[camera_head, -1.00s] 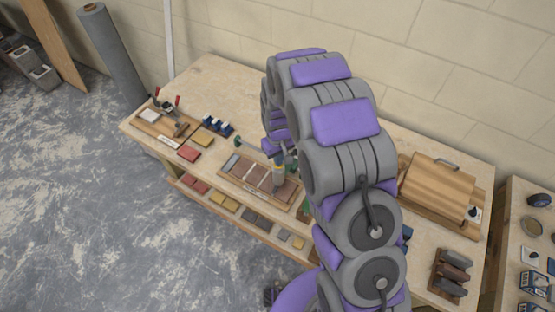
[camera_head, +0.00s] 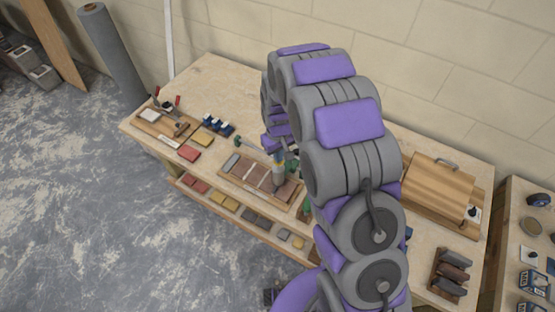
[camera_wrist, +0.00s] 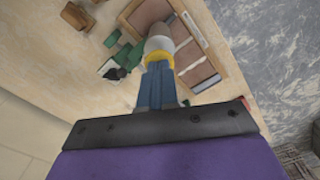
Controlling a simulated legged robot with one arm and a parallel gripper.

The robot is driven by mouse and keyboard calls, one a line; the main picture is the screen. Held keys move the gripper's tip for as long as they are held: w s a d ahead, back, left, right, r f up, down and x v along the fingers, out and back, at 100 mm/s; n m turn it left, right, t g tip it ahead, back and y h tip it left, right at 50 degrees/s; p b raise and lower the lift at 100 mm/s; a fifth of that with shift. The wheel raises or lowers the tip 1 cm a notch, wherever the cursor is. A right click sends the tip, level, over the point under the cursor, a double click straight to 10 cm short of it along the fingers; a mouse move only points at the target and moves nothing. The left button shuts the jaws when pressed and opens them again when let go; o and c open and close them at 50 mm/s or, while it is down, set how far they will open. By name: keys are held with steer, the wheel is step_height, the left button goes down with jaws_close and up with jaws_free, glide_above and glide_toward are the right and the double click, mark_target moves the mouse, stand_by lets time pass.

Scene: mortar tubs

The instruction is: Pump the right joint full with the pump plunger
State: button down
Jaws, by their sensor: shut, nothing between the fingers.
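The pump (camera_head: 278,180), a grey cylinder with a yellow band, stands over the right part of a wooden board (camera_head: 229,178) of brown tiles. A pale joint line (camera_head: 251,172) shows between the tiles left of the pump. The right joint is hidden by the pump. My gripper (camera_wrist: 157,72) is shut, its blue fingers together above the pump's yellow collar (camera_wrist: 158,57) in the wrist view. The plunger is hidden behind the fingers, and I cannot tell whether they touch it. In the head view my gripper is mostly covered by my arm.
Green pieces (camera_wrist: 122,57) lie beside the board. Clamps (camera_head: 162,104) and blue items (camera_head: 217,125) lie left. The back left of the table is clear.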

steer(key=shift+r+p, duration=0.55)
steer(key=shift+r, duration=2.95)
steer(key=s+d+r+m+b, duration=0.1)
steer(key=s+d+r+b, duration=0.2)
steer(key=s, duration=0.4)
steer(key=s+d+r+m+b, duration=0.1)
steer(key=s+d+r+b, duration=0.1)
steer(key=s+d+b, duration=0.35)
steer(key=s+d+f+m+g+b, duration=0.1)
steer(key=s+b, duration=0.1)
steer(key=s, duration=0.9)
steer(key=s+d+f+m+b, duration=0.1)
steer(key=s+m+b, duration=0.1)
steer(key=s, duration=1)
steer(key=shift+s+f+g+b, duration=0.2)
steer(key=shift+s+g+b, duration=0.15)
steer(key=shift+b, duration=0.5)
